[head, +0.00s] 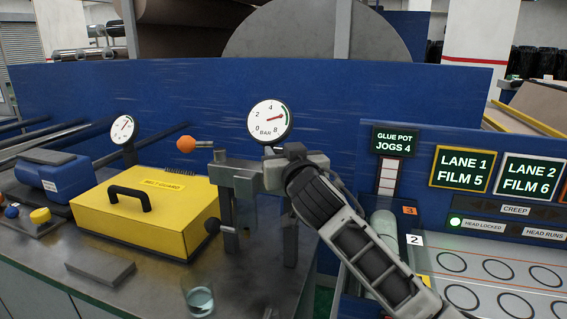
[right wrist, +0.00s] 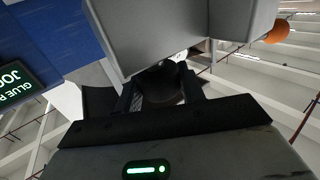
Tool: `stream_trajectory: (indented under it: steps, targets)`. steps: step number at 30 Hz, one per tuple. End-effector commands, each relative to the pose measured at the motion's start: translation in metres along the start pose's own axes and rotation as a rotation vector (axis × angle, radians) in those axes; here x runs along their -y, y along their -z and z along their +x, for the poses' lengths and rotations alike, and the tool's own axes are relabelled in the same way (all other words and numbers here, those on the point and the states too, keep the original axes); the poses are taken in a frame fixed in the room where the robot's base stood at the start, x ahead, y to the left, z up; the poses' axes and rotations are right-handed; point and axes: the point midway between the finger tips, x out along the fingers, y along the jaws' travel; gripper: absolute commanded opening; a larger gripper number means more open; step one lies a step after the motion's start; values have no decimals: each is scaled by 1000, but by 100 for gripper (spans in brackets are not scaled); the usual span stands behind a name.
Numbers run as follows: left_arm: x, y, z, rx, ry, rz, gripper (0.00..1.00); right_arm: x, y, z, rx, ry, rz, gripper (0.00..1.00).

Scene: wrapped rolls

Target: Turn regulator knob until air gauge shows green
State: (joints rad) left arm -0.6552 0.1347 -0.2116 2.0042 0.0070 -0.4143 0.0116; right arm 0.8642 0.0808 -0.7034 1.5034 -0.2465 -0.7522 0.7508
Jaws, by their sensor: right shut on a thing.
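The air gauge (head: 270,121) is a white round dial marked BAR, standing above the grey regulator body (head: 240,174). Its red needle points right and slightly up, toward the green band at the dial's right edge. My right gripper (head: 277,164) is at the right side of the regulator body, below the gauge. In the right wrist view its fingers (right wrist: 165,92) are shut on a dark round regulator knob (right wrist: 160,84), under the grey body (right wrist: 180,35). The knob is mostly hidden by my gripper in the head view. My left gripper is out of view.
An orange-ended lever (head: 187,144) sticks out left of the regulator. A yellow box (head: 150,215) with a black handle, a second gauge (head: 122,130) and a glass (head: 199,298) are on the bench. A lane panel (head: 465,170) stands on the right.

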Motion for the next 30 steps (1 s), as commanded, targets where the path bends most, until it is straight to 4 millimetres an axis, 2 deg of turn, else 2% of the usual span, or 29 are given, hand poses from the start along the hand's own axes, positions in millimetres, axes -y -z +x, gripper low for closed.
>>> stream_trajectory:
  steps: [8, 9, 11, 12, 23, 26, 30]
  targets:
    - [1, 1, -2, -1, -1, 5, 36, 0, 0, 0, 3, -8, -1, 16]
    - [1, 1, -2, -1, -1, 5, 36, 0, 0, 0, 3, -8, -1, 42]
    - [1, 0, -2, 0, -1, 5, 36, 0, 0, 0, 3, -8, -1, 59]
    - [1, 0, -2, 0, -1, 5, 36, 0, 0, 0, 3, -8, -1, 60]
    - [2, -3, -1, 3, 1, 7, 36, 0, -1, -5, 2, -6, 0, 60]
    - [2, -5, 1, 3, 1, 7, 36, 0, -2, -16, 2, -6, 2, 60]
    - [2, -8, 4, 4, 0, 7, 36, 1, -3, -43, 2, -4, 3, 60]
